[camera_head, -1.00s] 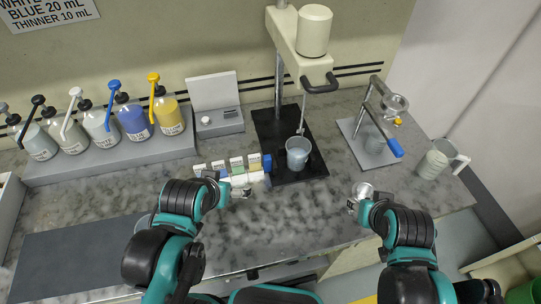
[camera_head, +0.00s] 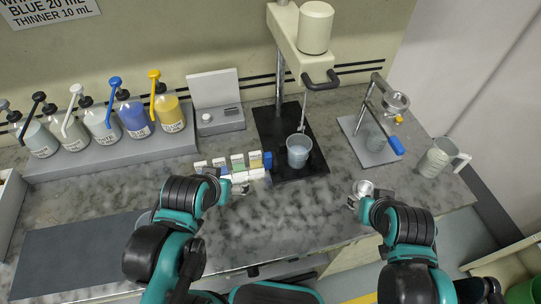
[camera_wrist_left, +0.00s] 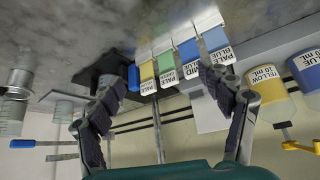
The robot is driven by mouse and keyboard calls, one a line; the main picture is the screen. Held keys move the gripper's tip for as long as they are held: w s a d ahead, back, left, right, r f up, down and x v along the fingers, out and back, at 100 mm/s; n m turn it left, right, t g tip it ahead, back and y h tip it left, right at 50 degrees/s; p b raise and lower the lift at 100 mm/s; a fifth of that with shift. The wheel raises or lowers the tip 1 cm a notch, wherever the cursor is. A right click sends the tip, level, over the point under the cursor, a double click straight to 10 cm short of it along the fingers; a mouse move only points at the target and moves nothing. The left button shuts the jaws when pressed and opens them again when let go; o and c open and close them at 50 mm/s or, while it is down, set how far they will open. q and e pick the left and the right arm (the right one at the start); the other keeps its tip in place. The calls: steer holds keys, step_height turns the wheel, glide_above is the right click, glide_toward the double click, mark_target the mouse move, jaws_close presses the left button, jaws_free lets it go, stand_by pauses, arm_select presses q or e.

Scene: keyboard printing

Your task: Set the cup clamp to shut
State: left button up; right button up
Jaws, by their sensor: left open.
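A clear cup (camera_head: 299,150) with greyish-blue contents stands upright on the dark base (camera_head: 297,172) of the mixer stand. A small blue block or lever (camera_head: 268,160) is at the left edge of that base; it also shows in the left wrist view (camera_wrist_left: 133,78). I cannot tell the clamp's position. My left gripper (camera_head: 240,187) is open and empty, in front of a row of labelled colour cards (camera_head: 237,166). In the left wrist view its fingers (camera_wrist_left: 168,100) are spread apart.
The mixer head (camera_head: 314,30) overhangs the cup. Pump bottles (camera_head: 133,118) line the back left, beside a small scale (camera_head: 218,120). A metal stand with a blue handle (camera_head: 395,145) and a pitcher (camera_head: 436,160) are at right. The front middle counter is clear.

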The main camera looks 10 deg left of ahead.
arm_select(q)
steer(key=shift+w+d+r+m, duration=0.1)
steer(key=shift+w+r+m, duration=0.2)
steer(key=c, duration=0.5)
steer(key=w+m, duration=0.1)
steer(key=w+d+r+m+g, duration=0.1)
steer(key=w, duration=0.1)
steer(key=w+d+r+m+g+p, duration=0.1)
steer(key=w, duration=0.1)
steer(key=shift+r+m, duration=0.15)
steer(key=shift+m, duration=0.25)
steer(key=m+g+p, duration=0.2)
steer(key=m+g, duration=0.3)
steer(key=m, duration=0.4)
glide_above(268, 154)
steer(key=f, duration=0.3)
steer(key=shift+s+a+f, duration=0.15)
steer(key=shift+s+f, duration=0.05)
steer(key=shift+f, duration=0.1)
steer(key=shift+w+f, duration=0.15)
steer(key=shift+f, duration=0.45)
step_height(268, 154, down, 7)
steer(key=b, duration=0.2)
steer(key=shift+b, duration=0.35)
jaws_close()
